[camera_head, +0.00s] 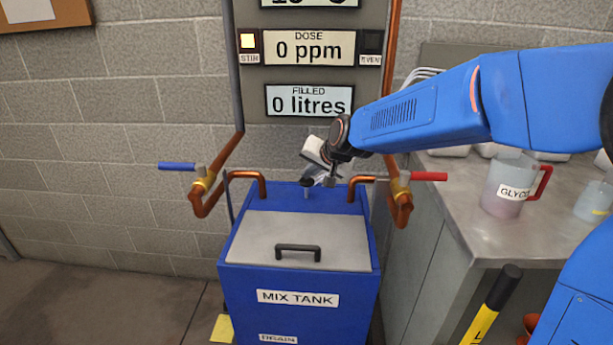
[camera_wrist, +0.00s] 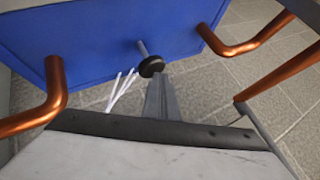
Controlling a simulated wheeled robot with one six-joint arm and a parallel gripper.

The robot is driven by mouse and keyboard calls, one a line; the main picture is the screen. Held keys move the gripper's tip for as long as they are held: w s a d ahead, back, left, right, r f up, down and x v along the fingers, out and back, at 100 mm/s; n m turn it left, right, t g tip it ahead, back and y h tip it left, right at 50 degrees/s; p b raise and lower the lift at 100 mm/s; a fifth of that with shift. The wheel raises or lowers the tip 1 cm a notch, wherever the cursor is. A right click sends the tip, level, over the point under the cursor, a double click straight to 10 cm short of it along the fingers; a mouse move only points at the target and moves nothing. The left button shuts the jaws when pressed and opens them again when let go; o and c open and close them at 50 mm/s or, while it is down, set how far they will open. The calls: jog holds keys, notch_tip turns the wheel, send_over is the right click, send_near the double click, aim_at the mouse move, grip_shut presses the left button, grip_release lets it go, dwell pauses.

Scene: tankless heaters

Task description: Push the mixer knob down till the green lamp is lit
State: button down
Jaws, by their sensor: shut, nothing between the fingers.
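The mixer knob (camera_wrist: 151,66) is a small black disc on a thin metal stem that rises from the blue mix tank (camera_wrist: 110,35). In the head view the blue tank (camera_head: 230,285) stands upright, and the knob is largely hidden by my gripper (camera_head: 320,181). My gripper's fingers, which also show in the wrist view (camera_wrist: 158,84), are shut and empty. Their tips are close to the knob; I cannot tell if they touch it. On the panel, the STIR lamp (camera_head: 248,41) glows pale yellow and the EVEN lamp (camera_head: 371,42) is dark. No lamp shows green.
Copper pipes flank the tank, with a blue-handled valve (camera_head: 177,166) at left and a red-handled valve (camera_head: 428,176) at right. A counter (camera_head: 470,225) at right holds a labelled jug (camera_head: 508,186). The displays (camera_head: 310,48) read 0 ppm and 0 litres. Floor at left is clear.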

aim_at(308, 181)
jog(key=shift+f, duration=1.6)
dwell(1.6)
jog(key=shift+r, duration=3.05)
jog(key=shift+r, duration=2.5)
jog(key=shift+s, duration=0.1)
